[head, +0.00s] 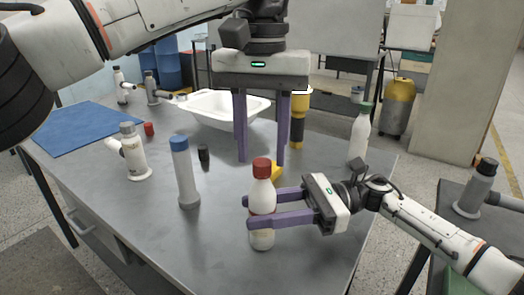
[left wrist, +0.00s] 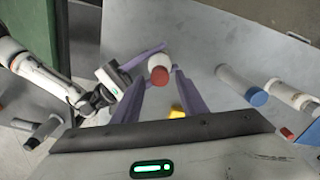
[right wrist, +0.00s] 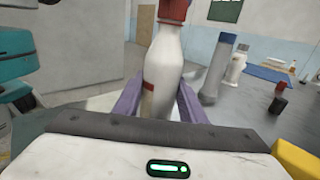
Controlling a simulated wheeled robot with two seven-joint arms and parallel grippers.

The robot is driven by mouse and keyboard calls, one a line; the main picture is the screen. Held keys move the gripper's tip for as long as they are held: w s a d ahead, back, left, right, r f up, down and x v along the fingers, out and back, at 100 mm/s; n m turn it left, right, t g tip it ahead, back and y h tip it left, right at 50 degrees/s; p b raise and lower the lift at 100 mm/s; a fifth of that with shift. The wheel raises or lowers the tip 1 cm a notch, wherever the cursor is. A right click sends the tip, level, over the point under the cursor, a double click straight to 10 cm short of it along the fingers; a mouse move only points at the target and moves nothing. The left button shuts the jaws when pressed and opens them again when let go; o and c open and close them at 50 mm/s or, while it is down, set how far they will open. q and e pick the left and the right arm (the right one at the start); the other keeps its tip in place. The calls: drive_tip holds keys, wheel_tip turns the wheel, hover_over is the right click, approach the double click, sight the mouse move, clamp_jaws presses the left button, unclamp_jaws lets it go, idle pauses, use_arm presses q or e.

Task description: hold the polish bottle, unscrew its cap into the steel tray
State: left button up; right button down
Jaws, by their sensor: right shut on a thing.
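A white bottle with a red cap (head: 262,198), which I take as the polish bottle, stands upright near the front of the grey table (head: 140,215). My right gripper (head: 248,213) is shut around its body from the right; the right wrist view shows the bottle (right wrist: 163,65) between both fingers. The cap (head: 261,168) is on. My left gripper (head: 261,163) points down, open, its fingertips on either side of the cap in the head view. In the left wrist view the cap (left wrist: 160,75) lies between the fingertips; exact depth is unclear. I cannot make out a steel tray.
A white basin (head: 205,104) stands behind. A blue-capped grey bottle (head: 186,180) and a white bottle (head: 134,160) stand left. A yellow block (head: 277,171) lies close behind the held bottle. A green-capped bottle (head: 360,140) stands at the right edge. The front-left table is clear.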

use_arm(q)
drive_tip(key=shift+f, duration=0.85)
